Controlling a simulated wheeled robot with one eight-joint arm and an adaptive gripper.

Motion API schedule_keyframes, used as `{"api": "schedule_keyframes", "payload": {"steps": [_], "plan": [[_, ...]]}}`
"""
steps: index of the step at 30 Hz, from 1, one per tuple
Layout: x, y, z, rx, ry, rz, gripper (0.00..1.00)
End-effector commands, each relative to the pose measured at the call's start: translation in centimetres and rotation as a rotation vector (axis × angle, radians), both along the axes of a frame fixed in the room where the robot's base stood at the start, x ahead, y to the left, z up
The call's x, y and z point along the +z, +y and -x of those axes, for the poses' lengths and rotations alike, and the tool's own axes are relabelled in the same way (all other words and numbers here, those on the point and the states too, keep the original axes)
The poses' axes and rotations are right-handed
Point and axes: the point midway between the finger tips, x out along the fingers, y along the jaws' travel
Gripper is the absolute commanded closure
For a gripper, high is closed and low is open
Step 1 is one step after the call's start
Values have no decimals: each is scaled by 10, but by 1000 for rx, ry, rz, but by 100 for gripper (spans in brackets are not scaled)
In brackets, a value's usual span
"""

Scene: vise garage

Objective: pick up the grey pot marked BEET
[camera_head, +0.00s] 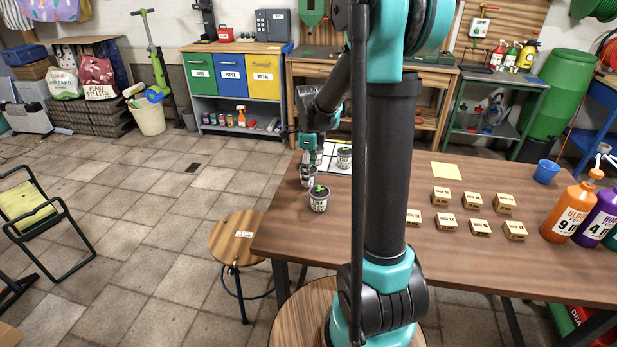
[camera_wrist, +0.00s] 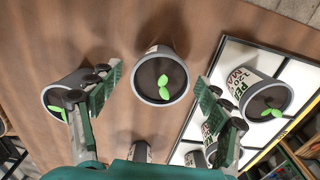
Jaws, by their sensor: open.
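Several grey pots with dark soil and green seedlings show in the wrist view. One pot (camera_wrist: 177,63) is centred ahead, between the lines of my open gripper (camera_wrist: 157,90); its label is mostly turned away and I cannot read BEET on it. A second pot (camera_wrist: 60,86) is at the left, partly behind the left finger. In the head view a pot (camera_head: 319,203) stands near the table's left edge, just in front of my gripper (camera_head: 307,180). Another pot (camera_head: 344,161) is farther back.
The white, dark-edged board (camera_wrist: 286,68) lies right of the centred pot. The brown table (camera_head: 290,238) has several small labelled boxes (camera_head: 441,196), a yellow sheet (camera_head: 446,171), a blue cup (camera_head: 546,172) and large bottles (camera_head: 568,212) on the right. A stool (camera_head: 236,238) stands at its left.

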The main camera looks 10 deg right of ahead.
Motion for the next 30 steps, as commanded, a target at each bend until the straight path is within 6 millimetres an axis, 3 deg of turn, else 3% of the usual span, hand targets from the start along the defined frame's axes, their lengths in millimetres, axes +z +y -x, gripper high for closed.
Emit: {"api": "schedule_keyframes", "payload": {"steps": [6, 20, 30], "plan": [[-1, 0, 0, 0, 0, 0, 23], [0, 0, 0, 0, 0, 0, 80], [2, 0, 0, 0, 0, 0, 81]]}}
